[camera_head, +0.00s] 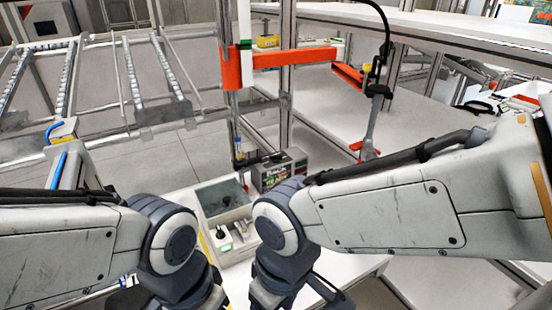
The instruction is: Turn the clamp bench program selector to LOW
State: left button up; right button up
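A small dark control box (280,170) with a lit panel stands beyond my arms, near the middle of the picture. Its markings are too small to read, and I cannot make out a selector knob or its setting. A small white device (222,236) with a green part sits in front of the grey bin, partly behind my arms. I cannot tell whether it belongs to the clamp bench. My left gripper (205,298) and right gripper (275,296) point down at the bottom edge, both apart from the control box. Their fingertips are cut off or hidden.
A grey bin (208,192) stands left of the control box. An orange bracket (290,59) on a post crosses above, with a tool (371,130) hanging at right. Roller racks (113,75) stand at the left. White shelving (420,110) fills the right.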

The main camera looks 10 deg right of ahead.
aim_at(275, 159)
jog(key=u, duration=0.05)
jog(key=k, duration=0.5)
jog(key=u, duration=0.95)
jog(key=i, duration=0.7)
jog(key=z, duration=0.65)
